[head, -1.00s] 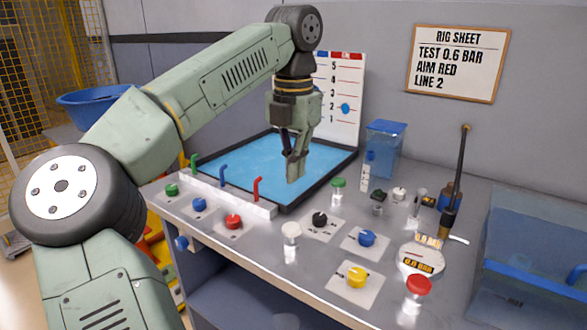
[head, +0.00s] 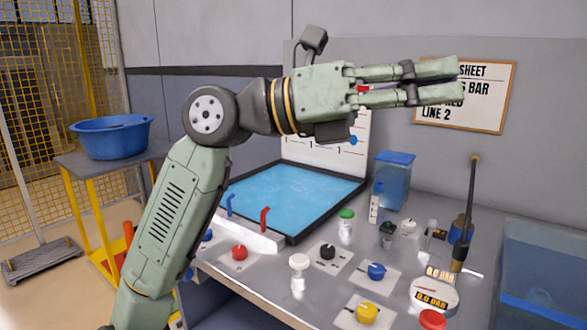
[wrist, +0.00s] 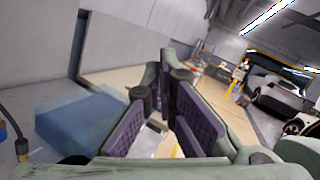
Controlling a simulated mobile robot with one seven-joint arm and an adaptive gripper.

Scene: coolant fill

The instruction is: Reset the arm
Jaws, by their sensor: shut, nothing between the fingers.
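My arm is raised over the bench (head: 275,268) and bent at the elbow. My gripper (head: 457,80) is level and its fingers point right, in front of the wall sheet. It is shut, holds nothing and is clear of everything on the bench. In the wrist view my gripper (wrist: 168,88) faces out over the room, with its dark finger pads in the middle. The rig sheet (head: 492,108) is partly hidden behind the fingers, and the scale board (head: 352,150) is partly hidden behind the hand.
The blue-floored tray (head: 290,236) lies below the arm. Red (head: 239,252), black (head: 328,252), blue (head: 376,271) and yellow (head: 367,312) knobs line the bench. A dark upright wand (head: 469,200) and a blue-lidded container (head: 394,182) stand behind.

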